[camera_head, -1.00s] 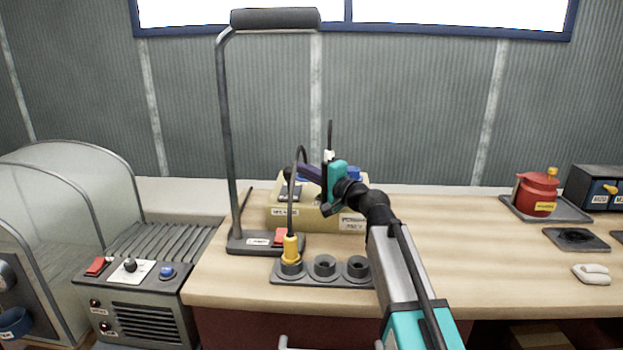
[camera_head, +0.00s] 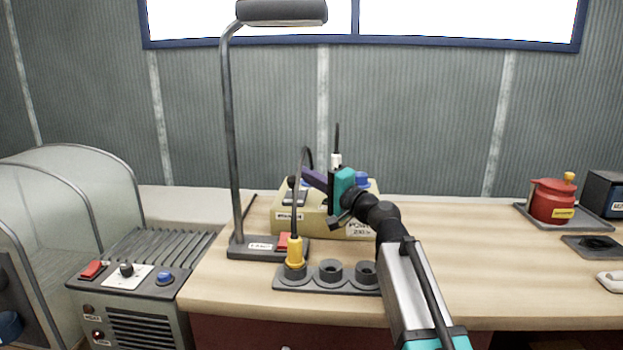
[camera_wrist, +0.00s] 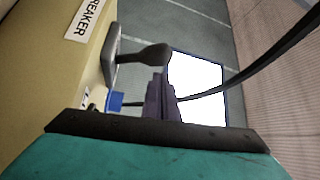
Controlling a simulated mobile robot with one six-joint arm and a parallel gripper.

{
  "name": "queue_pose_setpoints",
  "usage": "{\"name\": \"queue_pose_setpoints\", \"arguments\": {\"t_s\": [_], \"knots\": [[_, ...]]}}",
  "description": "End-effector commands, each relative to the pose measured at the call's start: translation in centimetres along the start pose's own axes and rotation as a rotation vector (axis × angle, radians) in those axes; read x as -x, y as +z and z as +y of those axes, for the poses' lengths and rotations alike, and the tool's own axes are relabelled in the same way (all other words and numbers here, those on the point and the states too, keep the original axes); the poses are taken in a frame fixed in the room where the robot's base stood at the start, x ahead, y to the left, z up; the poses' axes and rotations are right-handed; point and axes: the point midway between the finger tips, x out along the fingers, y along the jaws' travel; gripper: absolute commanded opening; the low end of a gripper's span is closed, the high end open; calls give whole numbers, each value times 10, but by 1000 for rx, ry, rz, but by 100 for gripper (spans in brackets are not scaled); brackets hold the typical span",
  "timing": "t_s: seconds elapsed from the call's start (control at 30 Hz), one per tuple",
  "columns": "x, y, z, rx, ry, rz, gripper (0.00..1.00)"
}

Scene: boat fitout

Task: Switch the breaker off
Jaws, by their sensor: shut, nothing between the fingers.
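The breaker lever has a dark knob (camera_wrist: 155,53) on a grey base plate (camera_wrist: 111,58). It is mounted on a cream box (camera_head: 318,226), beside a BREAKER label (camera_wrist: 88,18) in the wrist view. In the head view the knob (camera_head: 293,182) shows at the box's left part, above its plate. My gripper (camera_head: 308,174) is shut and empty, its purple fingers pointing left at the lever. In the wrist view the fingertips (camera_wrist: 160,82) are close to the knob; I cannot tell whether they touch it. My gripper and wrist hide the middle of the box.
A tall lamp (camera_head: 232,140) with a red switch stands just left of the box. A red pot (camera_head: 552,203) stands at the right.

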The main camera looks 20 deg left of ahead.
Motion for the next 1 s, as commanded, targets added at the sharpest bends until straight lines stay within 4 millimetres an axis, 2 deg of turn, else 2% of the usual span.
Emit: {"name": "queue_pose_setpoints", "arguments": {"t_s": [0.63,0.77,1.0], "knots": [[1,4,0,-1,0,-3,0],[7,3,0,-1,0,-3,0],[30,4,0,-1,-1,-3,0]]}}
